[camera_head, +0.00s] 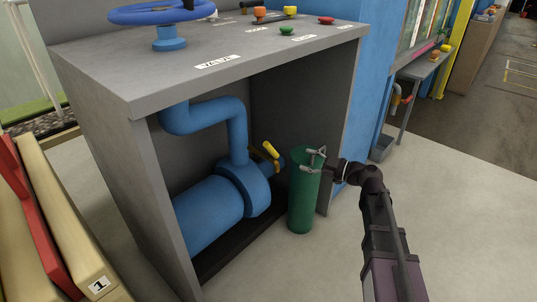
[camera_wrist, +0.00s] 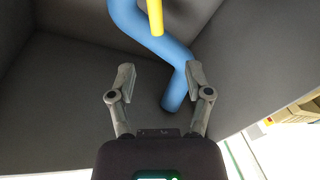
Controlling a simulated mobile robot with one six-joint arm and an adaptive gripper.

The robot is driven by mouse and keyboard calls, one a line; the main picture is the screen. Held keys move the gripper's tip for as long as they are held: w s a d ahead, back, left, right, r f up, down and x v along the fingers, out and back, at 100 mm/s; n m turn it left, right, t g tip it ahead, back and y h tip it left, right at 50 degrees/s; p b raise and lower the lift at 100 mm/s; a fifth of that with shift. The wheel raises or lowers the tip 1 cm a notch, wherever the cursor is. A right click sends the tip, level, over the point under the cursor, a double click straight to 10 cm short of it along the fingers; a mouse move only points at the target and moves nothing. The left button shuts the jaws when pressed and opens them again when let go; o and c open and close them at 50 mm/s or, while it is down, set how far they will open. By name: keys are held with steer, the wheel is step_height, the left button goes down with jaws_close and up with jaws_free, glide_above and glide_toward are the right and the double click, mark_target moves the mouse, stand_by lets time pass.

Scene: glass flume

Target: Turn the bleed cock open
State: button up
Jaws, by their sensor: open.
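A yellow lever (camera_head: 271,150), which looks like the bleed cock's handle, is on the blue pump body under the grey bench. It slants in the head view. A yellow bar, likely the same handle, shows at the top edge of the wrist view (camera_wrist: 155,16), in front of a blue pipe (camera_wrist: 150,45). My gripper (camera_wrist: 161,80) is open with nothing between its fingers. The bar's lower end lies beyond the fingertips, apart from them. In the head view my gripper (camera_head: 316,160) is right of the yellow lever, overlapping the top of a green cylinder.
The green cylinder (camera_head: 302,205) stands upright at the bay's opening. The grey bench (camera_head: 130,85) has side walls and a top around the blue pipework (camera_head: 205,213). A blue handwheel (camera_head: 160,11) is on top. Floor at the right is clear.

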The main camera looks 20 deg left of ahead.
mark_target(271, 148)
steer(key=shift+w+a+r, duration=0.15)
stand_by(0.4)
steer(key=a, duration=0.4)
steer(key=w+a, duration=0.1)
steer(key=a, duration=0.4)
steer(key=w+a, duration=0.1)
steer(key=a, duration=0.3)
steer(key=shift+a, duration=0.4)
jaws_close()
